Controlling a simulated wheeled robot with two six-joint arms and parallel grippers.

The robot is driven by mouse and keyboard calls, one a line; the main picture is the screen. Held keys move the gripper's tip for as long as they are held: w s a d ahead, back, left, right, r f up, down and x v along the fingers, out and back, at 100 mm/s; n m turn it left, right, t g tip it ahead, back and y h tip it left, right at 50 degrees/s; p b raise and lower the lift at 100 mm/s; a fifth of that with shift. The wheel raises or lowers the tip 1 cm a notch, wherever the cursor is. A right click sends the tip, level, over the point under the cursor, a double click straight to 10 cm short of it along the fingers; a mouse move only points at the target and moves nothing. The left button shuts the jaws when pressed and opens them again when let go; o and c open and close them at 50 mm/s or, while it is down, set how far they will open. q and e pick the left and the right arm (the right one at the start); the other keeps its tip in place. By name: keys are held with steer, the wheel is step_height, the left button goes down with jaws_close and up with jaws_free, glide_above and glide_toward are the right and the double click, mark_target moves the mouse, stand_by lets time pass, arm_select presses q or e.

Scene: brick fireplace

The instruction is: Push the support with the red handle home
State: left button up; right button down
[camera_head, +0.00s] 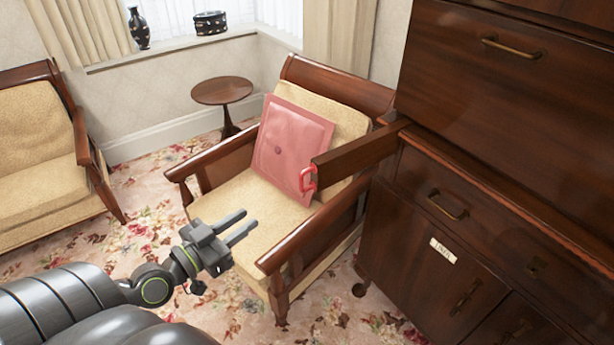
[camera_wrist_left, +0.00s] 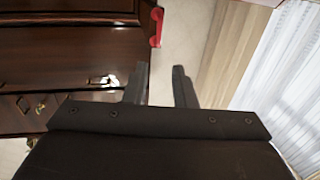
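The wooden support (camera_head: 360,153) sticks out from the front of the dark cabinet, in front of the armchair. Its red handle (camera_head: 308,178) is on its outer end. In the left wrist view the red handle (camera_wrist_left: 156,28) shows near the top, ahead of the fingers and slightly left to centre. My left gripper (camera_head: 250,217) is open and empty, left of the handle and nearer to me. Its two parted fingers also show in the left wrist view (camera_wrist_left: 160,78). My gripper appears apart from the handle. My right gripper is not in view.
The dark cabinet (camera_head: 410,245) fills the right side, with brass-handled drawers and a paper label (camera_head: 443,250). An armchair (camera_head: 240,200) with a pink cushion (camera_head: 290,145) stands beside the support. A small round table (camera_head: 222,90) and a second chair (camera_head: 40,150) are farther off.

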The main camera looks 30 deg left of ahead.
mark_target(301, 182)
arm_select(q)
steer(key=shift+w+d+p, duration=0.6)
steer(key=shift+w+p, duration=0.4)
steer(key=shift+w, duration=1.8)
steer(key=shift+w+d+p, duration=0.55)
steer(key=shift+w+p, duration=0.4)
steer(key=shift+w, duration=1.85)
steer(key=shift+w+d+p, duration=0.6)
steer(key=shift+w+p, duration=0.4)
steer(key=shift+w, duration=1.8)
steer(key=c, duration=0.5)
jaws_close()
